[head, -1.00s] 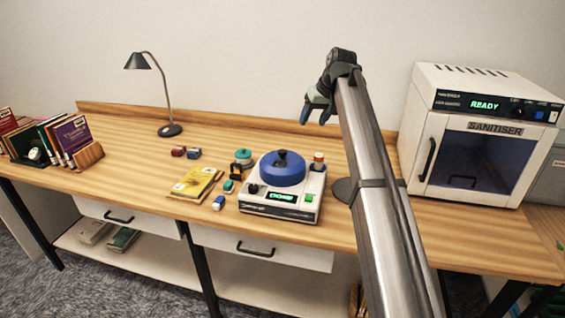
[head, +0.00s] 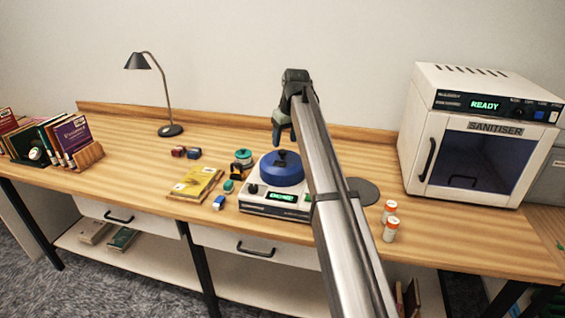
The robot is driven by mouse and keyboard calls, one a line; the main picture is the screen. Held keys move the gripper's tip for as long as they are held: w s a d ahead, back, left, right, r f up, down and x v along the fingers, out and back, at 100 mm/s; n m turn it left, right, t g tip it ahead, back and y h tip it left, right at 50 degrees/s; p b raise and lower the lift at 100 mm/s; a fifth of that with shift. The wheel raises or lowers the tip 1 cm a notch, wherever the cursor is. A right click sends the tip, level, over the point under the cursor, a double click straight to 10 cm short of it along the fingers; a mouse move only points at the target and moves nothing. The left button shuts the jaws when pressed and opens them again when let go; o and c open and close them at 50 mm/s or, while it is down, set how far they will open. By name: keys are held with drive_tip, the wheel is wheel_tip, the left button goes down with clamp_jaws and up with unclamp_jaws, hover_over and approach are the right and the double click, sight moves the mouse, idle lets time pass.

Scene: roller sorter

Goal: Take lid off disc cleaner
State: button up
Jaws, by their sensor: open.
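The disc cleaner (head: 262,206) is a white and dark machine with a lit green display, standing on the desk left of my arm. Its round blue lid (head: 282,172) sits on top, with a dark knob at its middle. My gripper (head: 280,138) is open and empty. In the picture it shows just above the lid's knob, apart from it, fingers pointing down. My arm hides the right side of the cleaner.
The sanitiser (head: 470,150) is at the right. A yellow book (head: 194,183) and small coloured blocks lie left of the cleaner. A lamp (head: 170,129) stands behind.

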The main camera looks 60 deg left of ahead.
sight(283, 151)
drive_tip(key=shift+x, duration=3)
drive_tip(key=shift+d, duration=0.15)
drive_tip(key=shift+c, duration=0.2)
clamp_jaws()
